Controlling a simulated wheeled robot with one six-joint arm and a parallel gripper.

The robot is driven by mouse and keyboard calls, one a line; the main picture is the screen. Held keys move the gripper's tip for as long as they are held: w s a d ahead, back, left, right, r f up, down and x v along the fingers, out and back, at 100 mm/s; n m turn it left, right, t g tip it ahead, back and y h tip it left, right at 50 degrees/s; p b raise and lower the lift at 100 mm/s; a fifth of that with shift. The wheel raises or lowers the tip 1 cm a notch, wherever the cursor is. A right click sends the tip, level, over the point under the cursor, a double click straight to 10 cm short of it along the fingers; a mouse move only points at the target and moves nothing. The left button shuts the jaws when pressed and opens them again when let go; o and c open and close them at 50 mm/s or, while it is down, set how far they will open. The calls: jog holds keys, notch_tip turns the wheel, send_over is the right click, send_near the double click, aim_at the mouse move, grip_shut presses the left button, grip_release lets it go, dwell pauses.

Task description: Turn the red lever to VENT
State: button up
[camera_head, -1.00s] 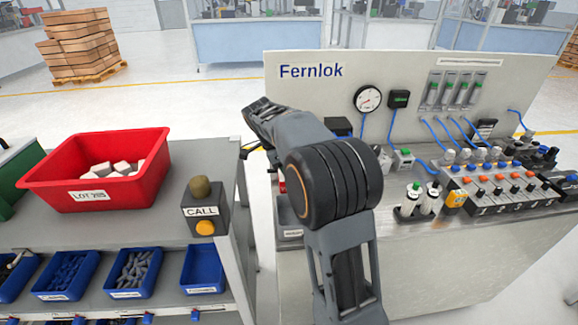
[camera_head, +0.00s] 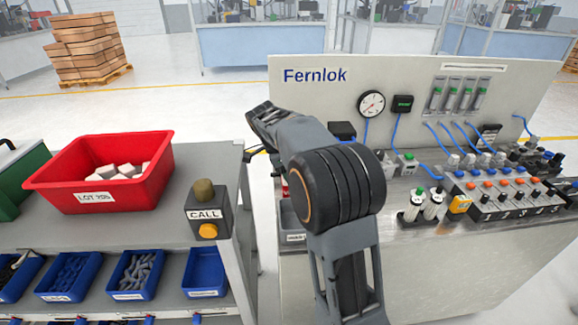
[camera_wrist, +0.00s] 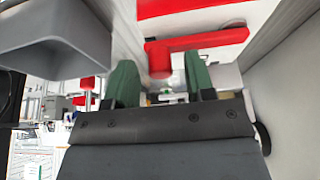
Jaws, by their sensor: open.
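In the wrist view, the red lever (camera_wrist: 195,43) is a bar with a rounded end hanging down on its left. My gripper (camera_wrist: 159,62) is open, with its two green fingers apart on either side of that rounded end. The end appears in the gap between the fingers; I cannot tell whether either finger touches it. No VENT marking is readable. In the head view, my own arm hides my gripper and most of the area around the lever.
The panel marked Fernlok (camera_head: 420,85) stands behind a bench with valves and blue tubes. A shelf with a red bin (camera_head: 100,175) and a CALL button box (camera_head: 208,212) is at left. In the wrist view, a grey tray-like body (camera_wrist: 70,50) is close at upper left.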

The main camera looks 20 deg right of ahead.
jog(key=p+v, duration=0.2)
jog(key=v, duration=1.1)
jog(key=shift+a+r+p, duration=0.2)
jog(key=shift+r+p, duration=0.1)
jog(key=shift+r, duration=0.05)
